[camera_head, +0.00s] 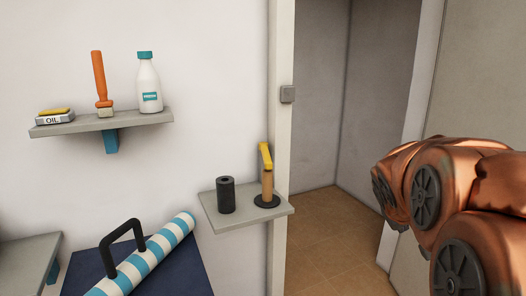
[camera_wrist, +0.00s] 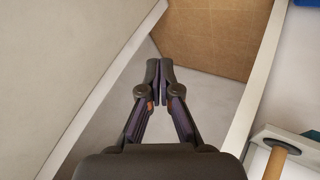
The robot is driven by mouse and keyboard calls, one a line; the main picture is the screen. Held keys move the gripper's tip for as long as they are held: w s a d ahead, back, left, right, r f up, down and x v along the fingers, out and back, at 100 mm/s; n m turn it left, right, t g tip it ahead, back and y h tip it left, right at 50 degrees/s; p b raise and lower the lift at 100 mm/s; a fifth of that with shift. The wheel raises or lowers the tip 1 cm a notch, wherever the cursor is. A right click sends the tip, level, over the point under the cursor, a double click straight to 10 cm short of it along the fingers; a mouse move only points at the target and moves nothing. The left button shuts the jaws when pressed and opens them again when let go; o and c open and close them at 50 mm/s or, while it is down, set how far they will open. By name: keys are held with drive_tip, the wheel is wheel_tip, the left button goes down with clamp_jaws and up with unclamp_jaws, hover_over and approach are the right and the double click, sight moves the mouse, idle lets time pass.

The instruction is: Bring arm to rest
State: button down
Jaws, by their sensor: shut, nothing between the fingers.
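My gripper (camera_wrist: 159,75) shows in the wrist view, pointing toward the doorway floor. Its two dark fingers are together at the tips, with nothing between them. In the head view only my copper-coloured arm shows, at the right edge. The gripper itself is not visible there.
An open doorway (camera_head: 345,150) with tan floor lies ahead. A low shelf (camera_head: 228,229) left of it holds a black cylinder (camera_head: 226,196) and a yellow-topped wooden-handled tool (camera_head: 267,172). An upper shelf (camera_head: 130,121) holds a bottle (camera_head: 149,84), a brush (camera_head: 99,78) and an OIL box (camera_head: 53,119).

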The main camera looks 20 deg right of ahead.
drive_tip(key=s+a+g+y+p, duration=0.2)
drive_tip(key=s+a+p, duration=0.2)
drive_tip(key=s+a, duration=0.3)
drive_tip(key=s+a+n+g+y+p, duration=0.1)
drive_tip(key=s+a+g+y+p, duration=0.1)
drive_tip(key=s+a, duration=0.5)
drive_tip(key=s+a+g+y+p, duration=0.2)
drive_tip(key=s+a+p, duration=0.3)
drive_tip(key=a, duration=1.1)
drive_tip(key=shift+s+a+n+y+p, duration=0.3)
drive_tip(key=shift+s+y, duration=0.2)
drive_tip(key=shift+s, duration=0.55)
drive_tip(key=shift+d+r, duration=0.1)
drive_tip(key=shift+d, duration=0.05)
